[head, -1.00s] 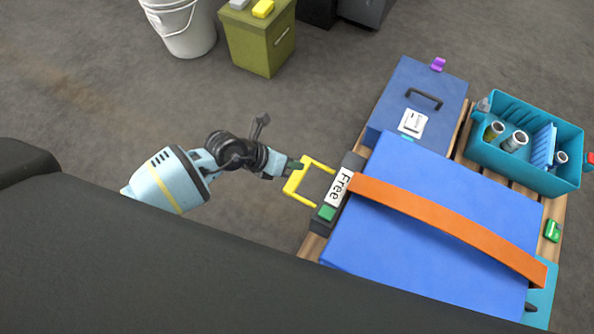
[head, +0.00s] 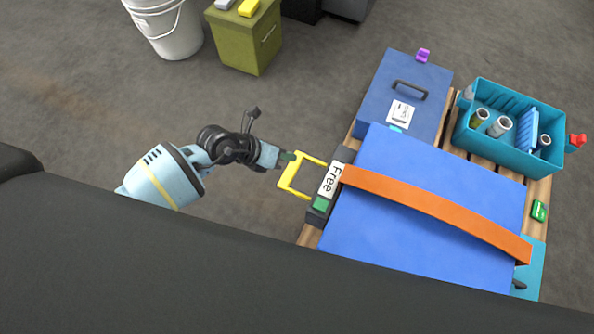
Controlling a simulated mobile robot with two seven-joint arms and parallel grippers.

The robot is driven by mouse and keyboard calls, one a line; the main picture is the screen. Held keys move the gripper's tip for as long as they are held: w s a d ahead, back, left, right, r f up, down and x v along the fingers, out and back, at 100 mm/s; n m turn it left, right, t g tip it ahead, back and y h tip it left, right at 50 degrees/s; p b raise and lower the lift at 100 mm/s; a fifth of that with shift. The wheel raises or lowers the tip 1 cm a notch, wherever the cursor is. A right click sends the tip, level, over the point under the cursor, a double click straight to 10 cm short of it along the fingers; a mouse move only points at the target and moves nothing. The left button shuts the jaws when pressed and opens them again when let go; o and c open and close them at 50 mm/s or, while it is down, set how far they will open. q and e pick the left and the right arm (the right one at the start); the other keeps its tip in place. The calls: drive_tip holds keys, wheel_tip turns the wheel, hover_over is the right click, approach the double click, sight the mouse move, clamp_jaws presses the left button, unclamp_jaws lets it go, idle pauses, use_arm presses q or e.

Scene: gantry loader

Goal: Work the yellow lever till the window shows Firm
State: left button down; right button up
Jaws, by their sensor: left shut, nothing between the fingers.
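The yellow lever (head: 301,175) is a U-shaped handle sticking out left from the dark ratchet body at the pallet's left edge. The window (head: 330,180) on that body reads "Free". An orange strap (head: 430,208) runs from the body across a blue box (head: 410,240). My left gripper (head: 288,157) is at the lever's outer upper corner, its tip close against or touching the yellow bar. It is shut with nothing between its fingers. A green button-like piece (head: 320,204) sits below the window. My right gripper is not in view.
A blue case (head: 415,75) with a black handle and a teal crate (head: 550,160) holding cylinders share the pallet. An olive bin (head: 240,45) and a white bucket (head: 170,35) stand on the floor at upper left.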

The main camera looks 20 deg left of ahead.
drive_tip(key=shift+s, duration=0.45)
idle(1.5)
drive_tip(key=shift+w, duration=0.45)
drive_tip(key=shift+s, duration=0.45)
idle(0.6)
